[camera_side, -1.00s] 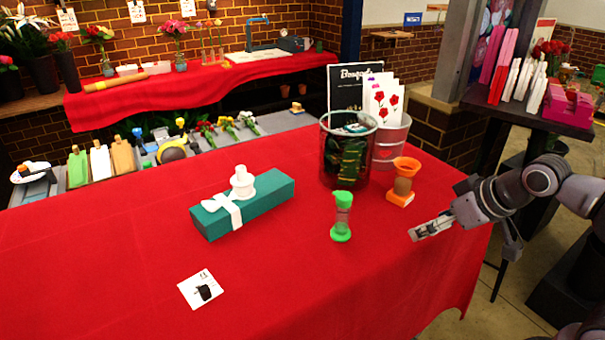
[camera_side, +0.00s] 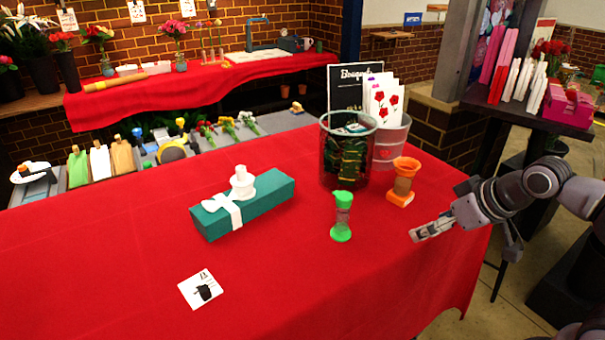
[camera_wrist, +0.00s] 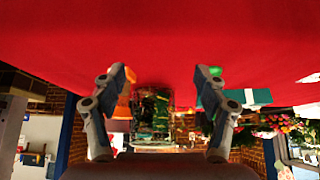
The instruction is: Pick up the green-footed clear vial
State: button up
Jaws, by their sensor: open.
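The green-footed clear vial (camera_side: 342,216) stands upright on the red tablecloth, right of the teal box. It has a green top and green foot with a clear middle. In the wrist view only a bit of its green (camera_wrist: 216,71) shows, mostly hidden behind the right-hand finger. My gripper (camera_side: 418,235) is open and empty over the right part of the table, to the right of the vial and apart from it. Its two spread fingers show in the wrist view (camera_wrist: 162,77), with nothing between them close up.
An orange-footed vial (camera_side: 403,182) stands behind, between my gripper and the dark mesh bin (camera_side: 333,165). A metal bucket (camera_side: 391,143) with cards is behind. A teal box (camera_side: 262,207) with a white ribbon and white piece lies left. A card (camera_side: 200,289) lies front left.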

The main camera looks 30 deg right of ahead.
jog(key=c, duration=0.3)
jog(key=shift+c, duration=0.2)
jog(key=m+g, duration=0.7)
jog(key=m, duration=0.8)
send_near(342, 195)
notch_tip(342, 195, down, 6)
jog(key=shift+r, duration=0.15)
notch_tip(342, 195, down, 5)
jog(key=shift+r, duration=0.2)
jog(key=shift+s+d+f, duration=0.1)
jog(key=shift+d+f, duration=0.05)
jog(key=shift+f, duration=2.95)
